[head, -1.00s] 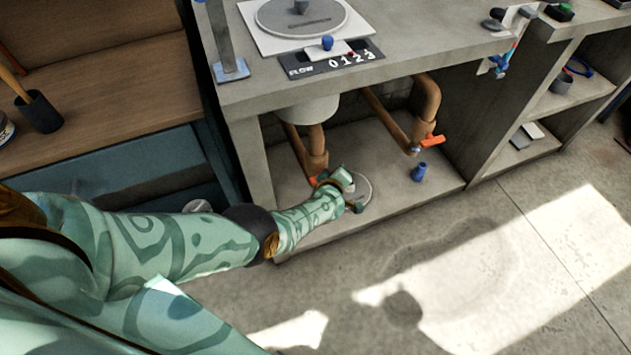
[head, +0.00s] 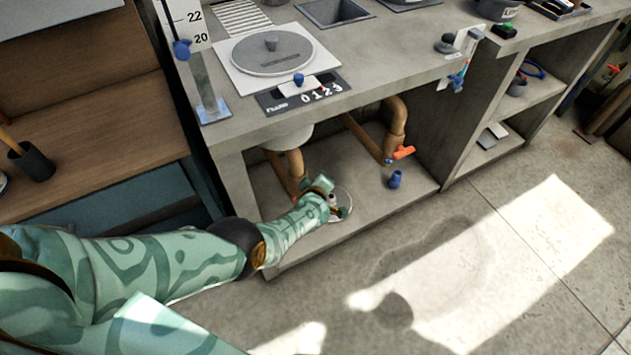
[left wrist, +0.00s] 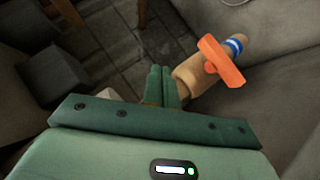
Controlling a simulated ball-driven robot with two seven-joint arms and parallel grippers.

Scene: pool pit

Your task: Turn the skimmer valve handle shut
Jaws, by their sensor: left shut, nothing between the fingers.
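My left arm reaches into the open bay under the concrete counter in the head view. Its gripper (head: 339,211) is low in the bay, in front of the left brown pipe (head: 296,165). In the left wrist view the gripper's green fingers (left wrist: 161,85) are together and empty. An orange handle (left wrist: 221,62) lies just right of them, crosswise on a tan pipe (left wrist: 190,80) with a blue and white band (left wrist: 235,45). The fingers look apart from the handle. Another orange handle (head: 403,152) sits on the right pipe in the head view. My right gripper is not in view.
A blue cup-like piece (head: 395,179) stands on the bay floor (head: 400,205), right of the gripper. A pale disc (head: 345,197) lies by the hand. The counter edge (head: 330,105) overhangs the bay. The floor in front is clear.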

